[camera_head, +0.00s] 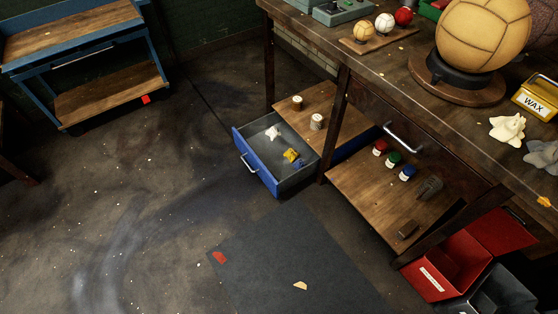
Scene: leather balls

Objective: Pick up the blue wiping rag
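A small blue crumpled piece (299,164), which looks like a rag, lies in the open blue drawer (257,172). It is near the drawer's right side, beside a yellow crumpled piece (291,154); I cannot tell whether they touch. A white crumpled piece (273,132) lies farther back in the same drawer. My gripper is not in view.
The drawer sticks out from under the workbench (390,70). A cream rag (508,128) and a grey rag (543,155) lie on the bench top. A red bin (440,270) stands at lower right. A dark mat (290,255) covers floor before the drawer.

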